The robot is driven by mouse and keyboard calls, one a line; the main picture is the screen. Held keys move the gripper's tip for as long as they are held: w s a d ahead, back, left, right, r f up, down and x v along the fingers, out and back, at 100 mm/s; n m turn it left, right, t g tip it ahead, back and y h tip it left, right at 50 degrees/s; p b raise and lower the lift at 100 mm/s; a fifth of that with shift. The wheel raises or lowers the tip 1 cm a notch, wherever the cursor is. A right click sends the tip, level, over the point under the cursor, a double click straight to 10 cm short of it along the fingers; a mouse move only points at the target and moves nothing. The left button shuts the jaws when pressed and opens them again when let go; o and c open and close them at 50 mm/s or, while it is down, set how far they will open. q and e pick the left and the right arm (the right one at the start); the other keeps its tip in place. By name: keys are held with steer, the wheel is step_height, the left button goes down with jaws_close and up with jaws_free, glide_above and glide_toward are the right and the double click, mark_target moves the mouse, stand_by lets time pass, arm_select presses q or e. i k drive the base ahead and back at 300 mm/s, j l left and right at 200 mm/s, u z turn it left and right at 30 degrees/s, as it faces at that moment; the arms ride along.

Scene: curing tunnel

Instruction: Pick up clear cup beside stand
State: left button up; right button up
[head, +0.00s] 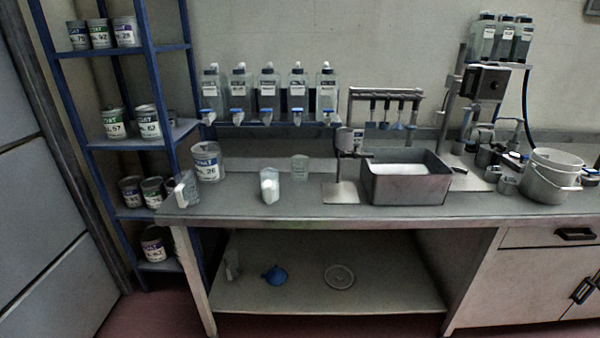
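A clear cup (300,167) stands upright on the workbench, left of a metal stand (347,170) with a flat base plate. A second clear container (269,186) with something white in it stands nearer the front edge, to the left of the cup. From this view I cannot tell which of the two is meant, but the first looks empty. Neither of my grippers shows in the head view.
A grey metal bin (406,188) with white content stands right of the stand. A labelled can (208,162) is at the left. Bottles with blue spouts (268,92) hang behind. The bench front (290,212) is clear.

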mark_target(299, 168)
steer(key=i+l+u, duration=0.15)
steer(key=i+l, duration=0.15)
steer(key=i+l+u, duration=0.15)
steer(key=i+l, duration=0.15)
steer(key=i+l+u, duration=0.15)
steer(key=l, duration=0.25)
steer(key=i+l+u, duration=0.15)
steer(key=i+l, duration=0.2)
steer(key=i+l+u, duration=0.15)
steer(key=l, duration=0.3)
steer(key=i, duration=0.1)
